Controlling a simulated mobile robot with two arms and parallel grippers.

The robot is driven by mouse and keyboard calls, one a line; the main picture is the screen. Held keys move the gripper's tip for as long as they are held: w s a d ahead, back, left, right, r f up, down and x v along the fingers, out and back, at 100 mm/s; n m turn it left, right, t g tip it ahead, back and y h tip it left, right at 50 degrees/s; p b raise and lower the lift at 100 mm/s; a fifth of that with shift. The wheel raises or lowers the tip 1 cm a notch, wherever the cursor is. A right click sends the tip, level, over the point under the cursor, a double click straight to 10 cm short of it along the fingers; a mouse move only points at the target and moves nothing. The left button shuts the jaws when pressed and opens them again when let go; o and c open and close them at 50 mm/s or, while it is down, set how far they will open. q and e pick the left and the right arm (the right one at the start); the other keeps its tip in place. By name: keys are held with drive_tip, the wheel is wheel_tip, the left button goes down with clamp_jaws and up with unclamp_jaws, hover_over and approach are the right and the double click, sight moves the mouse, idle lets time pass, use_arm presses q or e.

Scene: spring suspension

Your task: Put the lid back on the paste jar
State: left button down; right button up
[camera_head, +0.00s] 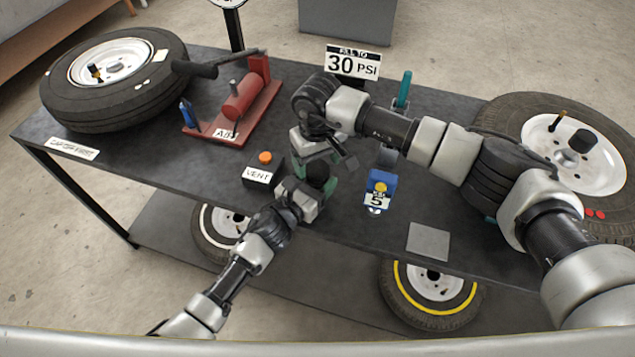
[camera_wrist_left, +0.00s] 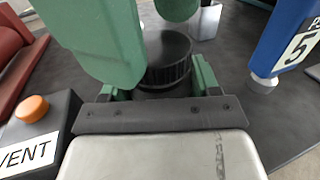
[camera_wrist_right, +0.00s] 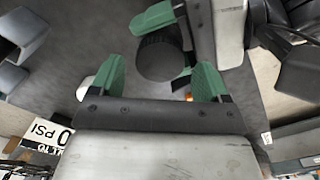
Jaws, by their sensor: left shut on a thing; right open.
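A black round ribbed piece (camera_wrist_left: 168,58), the paste jar or its lid, stands between the green fingers of my left gripper (camera_wrist_left: 157,84). Its dark round top (camera_wrist_right: 158,60) shows in the right wrist view, and it is small in the head view (camera_head: 318,173). My left gripper is shut on it near the table's front edge. My right gripper (camera_wrist_right: 157,80) is open and empty, just above and behind this piece, with its fingers apart. I cannot tell whether the lid is on the jar, and no separate lid is clearly visible.
The VENT box (camera_head: 263,172) with an orange button is just left of my left gripper. A blue gauge (camera_head: 380,186) marked 5 stands to the right. A grey square pad (camera_head: 429,241) lies at the front right.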

drive_tip(key=shift+f, duration=0.6)
drive_tip(key=c, duration=0.9)
drive_tip(key=m, duration=0.4)
drive_tip(key=shift+c, duration=0.2)
drive_tip(key=m, duration=1.5)
drive_tip(key=shift+m, duration=0.3)
